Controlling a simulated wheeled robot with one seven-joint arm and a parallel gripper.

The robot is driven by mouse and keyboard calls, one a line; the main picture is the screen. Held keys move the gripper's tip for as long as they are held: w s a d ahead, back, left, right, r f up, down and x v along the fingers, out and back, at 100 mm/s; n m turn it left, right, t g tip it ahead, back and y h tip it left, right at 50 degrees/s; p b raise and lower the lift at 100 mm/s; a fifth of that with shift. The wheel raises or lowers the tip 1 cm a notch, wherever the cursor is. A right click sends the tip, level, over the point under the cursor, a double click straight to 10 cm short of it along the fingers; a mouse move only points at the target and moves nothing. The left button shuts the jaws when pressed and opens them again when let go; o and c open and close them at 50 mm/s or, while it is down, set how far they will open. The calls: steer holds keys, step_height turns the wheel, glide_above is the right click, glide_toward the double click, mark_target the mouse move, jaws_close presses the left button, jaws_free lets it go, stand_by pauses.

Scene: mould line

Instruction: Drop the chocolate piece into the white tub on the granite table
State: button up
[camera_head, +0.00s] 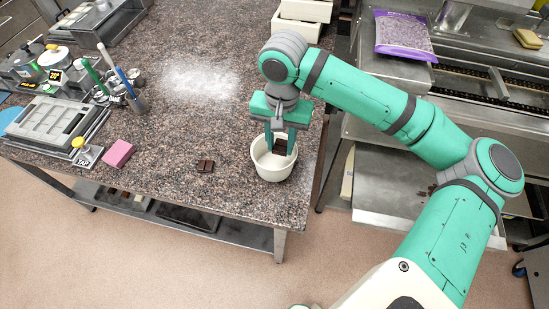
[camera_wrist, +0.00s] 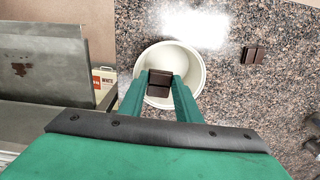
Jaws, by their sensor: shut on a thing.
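The white tub (camera_head: 271,168) stands near the front right corner of the granite table (camera_head: 230,195). My gripper (camera_head: 281,146) points down over the tub and is shut on a dark brown chocolate piece (camera_head: 280,147). In the wrist view my gripper (camera_wrist: 160,82) has its fingertips on both sides of the chocolate piece (camera_wrist: 159,78), with the round tub (camera_wrist: 191,61) around and below it. I cannot tell exactly how far the piece is above the tub's floor. A second chocolate piece (camera_head: 205,166) lies on the granite left of the tub; it also shows in the wrist view (camera_wrist: 254,55).
A pink block (camera_head: 118,153), a grey mould tray (camera_head: 52,125) and a holder with pens (camera_head: 138,103) are on the table's left. White containers (camera_head: 302,18) stand at the back. A metal machine (camera_head: 480,75) stands at the right.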

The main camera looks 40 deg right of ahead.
steer(key=o, duration=1.1)
steer(key=shift+r, duration=0.1)
step_height(320, 180, up, 7)
steer(key=shift+r, duration=0.15)
